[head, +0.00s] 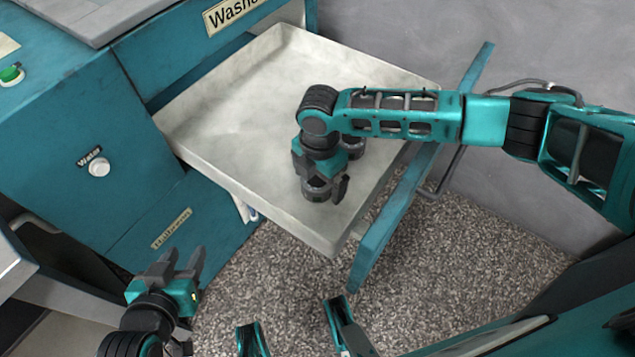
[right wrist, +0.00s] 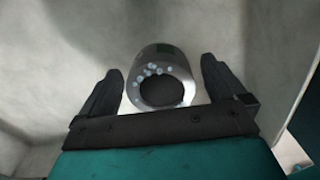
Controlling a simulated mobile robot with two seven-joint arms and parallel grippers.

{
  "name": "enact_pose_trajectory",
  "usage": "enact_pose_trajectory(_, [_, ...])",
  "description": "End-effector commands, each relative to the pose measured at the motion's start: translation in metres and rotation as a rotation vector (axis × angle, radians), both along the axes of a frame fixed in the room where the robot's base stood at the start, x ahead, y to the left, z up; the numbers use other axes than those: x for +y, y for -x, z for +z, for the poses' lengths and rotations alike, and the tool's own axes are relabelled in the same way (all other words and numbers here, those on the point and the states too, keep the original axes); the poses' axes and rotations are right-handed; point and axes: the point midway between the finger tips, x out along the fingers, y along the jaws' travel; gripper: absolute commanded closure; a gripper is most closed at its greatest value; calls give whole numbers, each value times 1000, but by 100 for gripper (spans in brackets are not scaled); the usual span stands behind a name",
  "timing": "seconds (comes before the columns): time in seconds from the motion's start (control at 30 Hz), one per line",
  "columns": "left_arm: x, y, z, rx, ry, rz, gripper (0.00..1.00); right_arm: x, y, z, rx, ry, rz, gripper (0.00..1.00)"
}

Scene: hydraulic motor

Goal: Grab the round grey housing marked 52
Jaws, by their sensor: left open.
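A round grey housing (head: 317,190) with a wide dark bore sits in the pale metal tray (head: 215,110). In the right wrist view the housing (right wrist: 160,80) shows a ring of small bright spots and a dark green patch; no number is readable. My right gripper (head: 323,187) is over it, pointing down. Its fingers (right wrist: 163,88) stand open on either side of the housing, with a gap on both sides. My left gripper (head: 184,263) is open and empty, over the floor in front of the teal cabinet, away from the tray.
Another dark round part (head: 352,147) sits in the tray just behind my right gripper, partly hidden by it. The tray has a raised rim. A teal bar (head: 395,215) runs along its right side. The left part of the tray is bare.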

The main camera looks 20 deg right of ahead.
Motion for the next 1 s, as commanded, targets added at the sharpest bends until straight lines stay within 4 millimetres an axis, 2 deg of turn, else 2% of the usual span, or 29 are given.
enact_pose_trajectory(0.07, [-1, -1, 1, -1, 2, 1, 57, 0, 0, 0, 0, 0, 0, 11])
enact_pose_trajectory(0.7, [1, 1, 0, 0, -3, -2, 57, 0, -1, 1, -2, -1, 0, 70])
enact_pose_trajectory(1.0, [2, 2, 2, 3, -8, -5, 57, 0, -1, 8, -3, -1, 0, 70])
